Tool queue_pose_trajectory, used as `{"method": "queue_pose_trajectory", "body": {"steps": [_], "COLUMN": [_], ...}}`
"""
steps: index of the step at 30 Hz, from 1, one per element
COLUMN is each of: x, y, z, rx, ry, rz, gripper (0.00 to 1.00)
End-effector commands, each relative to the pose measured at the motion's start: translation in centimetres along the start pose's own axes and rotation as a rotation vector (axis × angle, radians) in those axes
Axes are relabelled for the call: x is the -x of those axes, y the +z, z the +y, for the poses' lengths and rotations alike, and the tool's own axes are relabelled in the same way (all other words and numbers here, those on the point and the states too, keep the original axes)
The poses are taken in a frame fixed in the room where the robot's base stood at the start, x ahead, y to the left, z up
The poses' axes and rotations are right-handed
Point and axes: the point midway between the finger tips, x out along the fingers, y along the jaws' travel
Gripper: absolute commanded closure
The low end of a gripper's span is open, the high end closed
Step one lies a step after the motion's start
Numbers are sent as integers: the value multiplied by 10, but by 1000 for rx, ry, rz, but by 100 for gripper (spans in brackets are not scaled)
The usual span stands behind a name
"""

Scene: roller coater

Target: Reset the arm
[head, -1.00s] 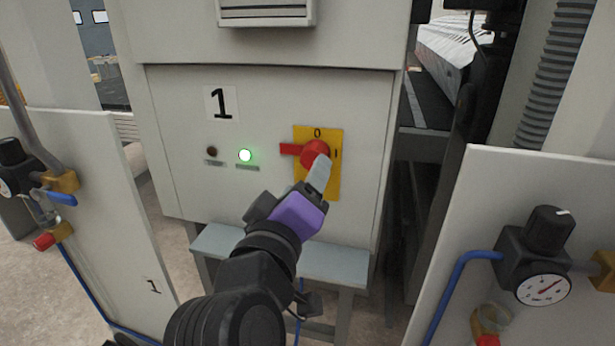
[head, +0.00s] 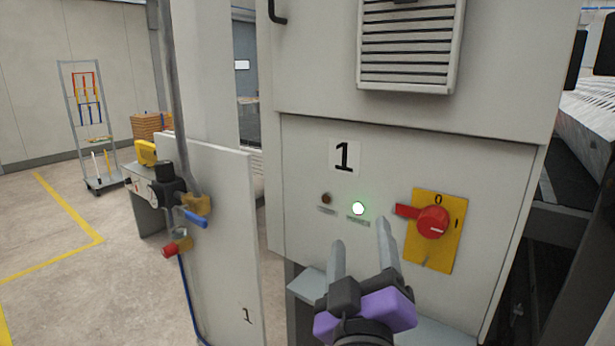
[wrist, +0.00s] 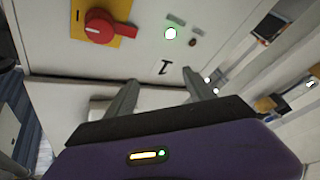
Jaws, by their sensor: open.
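My gripper (head: 362,245) is open and empty in the head view, its two grey fingers pointing up in front of the cabinet. Its fingers (wrist: 163,90) also show spread apart in the wrist view. The red rotary switch (head: 432,222) on its yellow plate (head: 443,256) is to the right of my gripper, and the gripper appears clear of it. The switch's red handle points left. In the wrist view the red switch (wrist: 99,27) is at the upper left. A green lamp (head: 358,208) is lit, beside a dark lamp (head: 326,198).
The grey cabinet (head: 300,150) with a "1" label fills the centre. A panel (head: 225,230) with a gauge, blue lever (head: 192,217) and blue hose stands at left. A ledge (head: 305,287) juts out below the cabinet. Open floor (head: 50,260) lies farther left.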

Motion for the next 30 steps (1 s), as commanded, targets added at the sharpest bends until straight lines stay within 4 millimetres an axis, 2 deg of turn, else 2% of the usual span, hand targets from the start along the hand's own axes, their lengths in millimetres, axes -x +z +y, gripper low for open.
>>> {"method": "queue_pose_trajectory", "body": {"steps": [1, 6, 13, 20, 30], "x": [10, 50, 119, 191, 296], "y": [10, 40, 88, 132, 188], "z": [-11, -39, -55, -47, -11], "rx": [-19, -126, -298, -469, -667], "ry": [-35, -151, -267, -324, -319], "rz": [23, 102, 135, 97, -66], "gripper": [37, 37, 37, 37, 37]}}
